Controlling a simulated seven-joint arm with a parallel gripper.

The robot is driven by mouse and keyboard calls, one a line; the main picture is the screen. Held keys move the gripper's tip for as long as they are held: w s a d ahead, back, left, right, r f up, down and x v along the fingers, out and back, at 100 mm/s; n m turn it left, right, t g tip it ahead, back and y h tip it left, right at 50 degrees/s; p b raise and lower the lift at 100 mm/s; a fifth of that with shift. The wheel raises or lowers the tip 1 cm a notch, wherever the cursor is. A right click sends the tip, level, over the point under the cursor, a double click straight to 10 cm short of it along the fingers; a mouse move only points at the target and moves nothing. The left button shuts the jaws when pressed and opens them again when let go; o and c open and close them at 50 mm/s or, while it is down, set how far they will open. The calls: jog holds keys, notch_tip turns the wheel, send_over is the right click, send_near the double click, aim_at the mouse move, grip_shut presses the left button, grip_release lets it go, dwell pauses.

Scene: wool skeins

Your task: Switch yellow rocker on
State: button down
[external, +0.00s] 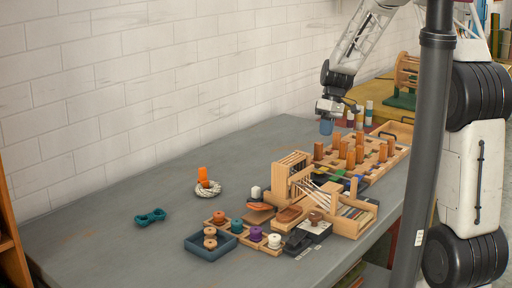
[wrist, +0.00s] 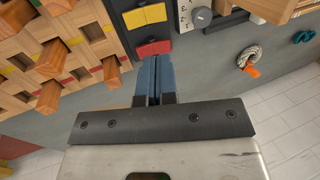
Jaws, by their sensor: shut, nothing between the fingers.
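The yellow rocker (wrist: 145,15) sits in a dark panel at the top of the wrist view, with a seam across its middle. I cannot tell which way it is tilted. A red rocker (wrist: 155,48) lies beside it, closer to my fingers. My gripper (wrist: 153,63) has blue fingers pressed together and empty. In the wrist view its tips are just below the red rocker, apart from the yellow one. In the external view my gripper (external: 327,128) hangs above the table, behind the wooden peg board. The rockers are too small there to tell clearly.
The wooden peg board (wrist: 40,55) with several upright pegs is left of the rockers in the wrist view. A wooden loom (external: 290,176) stands in front of the peg board.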

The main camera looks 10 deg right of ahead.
jog(key=x, duration=1.1)
jog(key=shift+f, duration=0.3)
jog(key=shift+s+a+f+t+h, duration=0.15)
jog(key=shift+f+t+h, duration=0.15)
jog(key=shift+r, duration=0.1)
jog(key=shift+w+d+r, duration=0.15)
jog(key=shift+w+d, duration=0.35)
dwell(0.5)
jog(key=shift+r, duration=0.1)
